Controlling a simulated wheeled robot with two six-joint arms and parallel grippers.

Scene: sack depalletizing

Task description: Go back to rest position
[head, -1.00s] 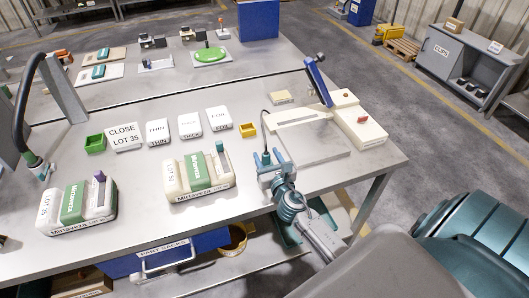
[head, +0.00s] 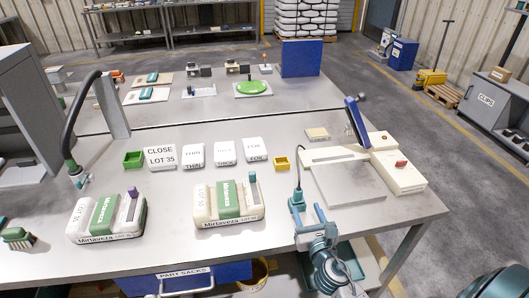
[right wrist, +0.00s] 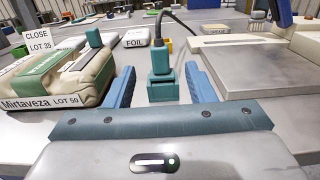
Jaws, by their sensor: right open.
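My right gripper (head: 311,215) is at the front edge of the grey bench, left of the flat metal plate of the sealing device. Its fingers are apart. In the right wrist view, the gripper (right wrist: 160,88) has blue fingers on either side of a teal corded tool (right wrist: 164,82), with visible gaps to both. The tool (head: 297,202) stands upright on the bench, its black cable rising behind it. My left gripper is not in view. Two Mirtaveza sacks lie to the left: the nearer-to-gripper one (head: 229,203) and a farther-left one (head: 103,218).
The sealing device (head: 396,176) with a blue arm stands on the bench at right. A row of white pouches (head: 224,152), a green bin (head: 133,160) and a yellow bin (head: 282,163) lie behind the sacks. A black curved hose (head: 70,130) stands at left.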

